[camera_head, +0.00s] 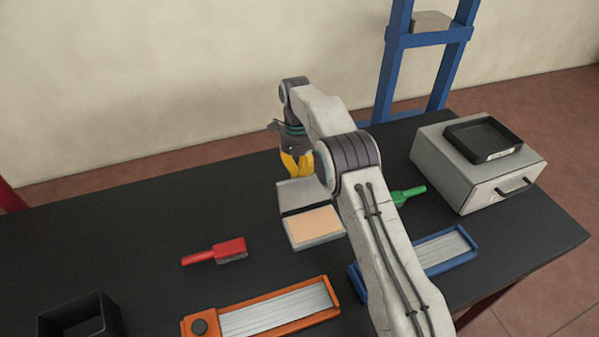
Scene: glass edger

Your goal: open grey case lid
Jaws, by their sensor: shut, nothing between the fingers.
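The grey case (314,243) sits on the black table near the middle of the head view, with a tan surface in its near half. The grey lid (297,194) shows at the far side of the case, swung back from it. A dark gap lies between lid and base. My gripper (297,170) has yellow fingers, which are shut and empty. It is over the lid's far edge; whether it touches the lid cannot be told. My arm hides the right side of the case and lid.
A red brush (216,251) lies left of the case, and a green-handled tool (408,194) right. An orange tray (270,309), a blue tray (447,251) and a black bin (81,318) are nearer. A drawer box (473,178) with a black tray (483,138) stands right.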

